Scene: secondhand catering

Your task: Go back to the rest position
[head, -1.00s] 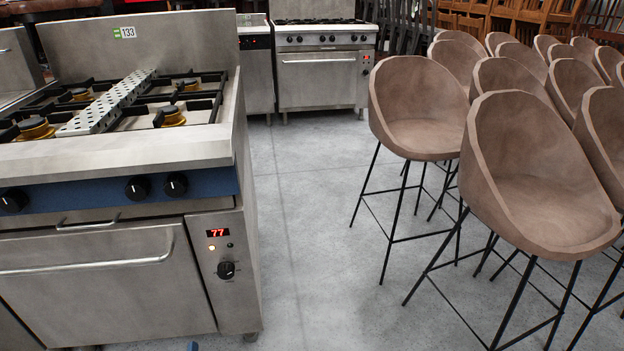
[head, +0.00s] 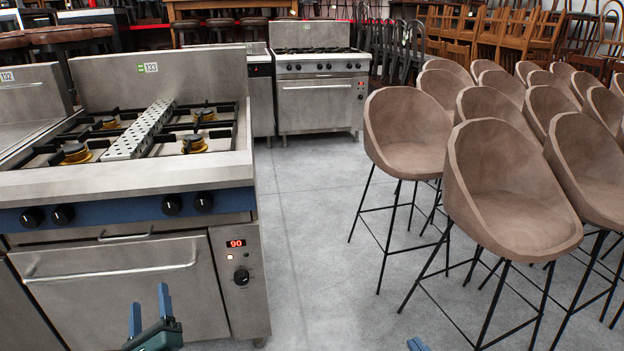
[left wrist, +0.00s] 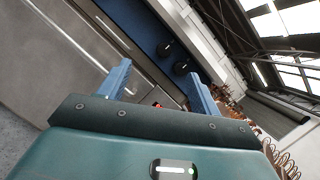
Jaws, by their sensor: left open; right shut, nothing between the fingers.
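My left gripper (head: 150,312) shows at the bottom of the head view, in front of the stove's oven door. Its two blue fingers are apart with nothing between them. In the left wrist view the same open fingers (left wrist: 160,90) point toward the steel front and blue knob panel, tilted in that picture. Only a blue tip of my right gripper (head: 417,344) shows at the bottom edge of the head view, over the floor, so most of it is hidden.
The steel stove (head: 120,180) with blue panel and display reading 90 stands close at left. Several brown bar stools (head: 515,190) crowd the right. Clear grey floor (head: 310,220) lies between them. Another stove (head: 318,95) stands at the back.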

